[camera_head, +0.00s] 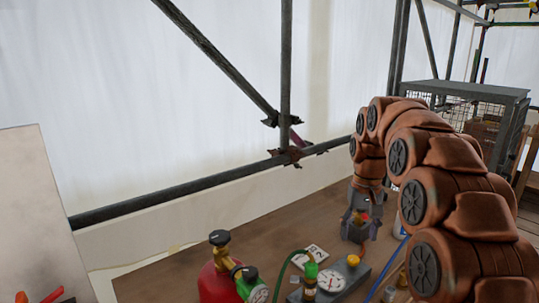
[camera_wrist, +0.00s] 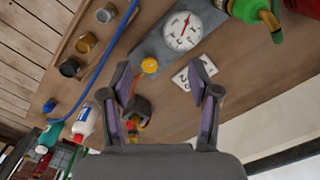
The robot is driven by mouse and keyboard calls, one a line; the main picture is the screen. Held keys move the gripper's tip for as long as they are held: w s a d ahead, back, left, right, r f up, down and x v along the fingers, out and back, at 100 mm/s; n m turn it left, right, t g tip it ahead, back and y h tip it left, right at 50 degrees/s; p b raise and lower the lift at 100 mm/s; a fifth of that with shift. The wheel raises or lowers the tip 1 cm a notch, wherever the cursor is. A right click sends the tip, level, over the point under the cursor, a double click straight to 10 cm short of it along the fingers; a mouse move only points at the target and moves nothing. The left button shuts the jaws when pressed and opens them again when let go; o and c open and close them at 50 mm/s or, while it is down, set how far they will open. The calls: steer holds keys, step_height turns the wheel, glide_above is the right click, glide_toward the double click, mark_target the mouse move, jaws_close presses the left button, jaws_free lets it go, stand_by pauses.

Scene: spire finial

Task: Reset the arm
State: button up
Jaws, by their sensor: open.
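My gripper (camera_head: 358,232) hangs down from my brown arm over the wooden bench in the head view. In the wrist view my gripper (camera_wrist: 163,75) shows its two purple-lined fingers spread apart. A small dark item with yellow and red parts (camera_wrist: 135,112) shows beside the left finger; I cannot tell whether it touches the finger. Past the fingertips lie a white numbered card (camera_wrist: 195,76) and a yellow knob (camera_wrist: 149,65). The card (camera_head: 311,256) and the knob (camera_head: 352,260) are left of and nearer than my gripper in the head view.
A red cylinder (camera_head: 212,284) with a brass valve stands at the bench front. A grey gauge block (camera_wrist: 182,40) lies near it. A blue hose (camera_wrist: 100,70), brass fittings (camera_wrist: 86,43) and a white bottle (camera_wrist: 83,125) are at the side. Scaffold poles (camera_head: 200,199) run behind; a wire cage (camera_head: 465,110) stands back right.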

steer(key=s+a+f+p, duration=0.2)
steer(key=s, duration=1.7)
steer(key=s+a+f+g+p, duration=0.1)
steer(key=s+a+f+p, duration=0.1)
steer(key=s, duration=1.6)
steer(key=shift+s+f+n, duration=0.35)
steer(key=shift+f+n, duration=0.05)
steer(key=shift+f, duration=0.25)
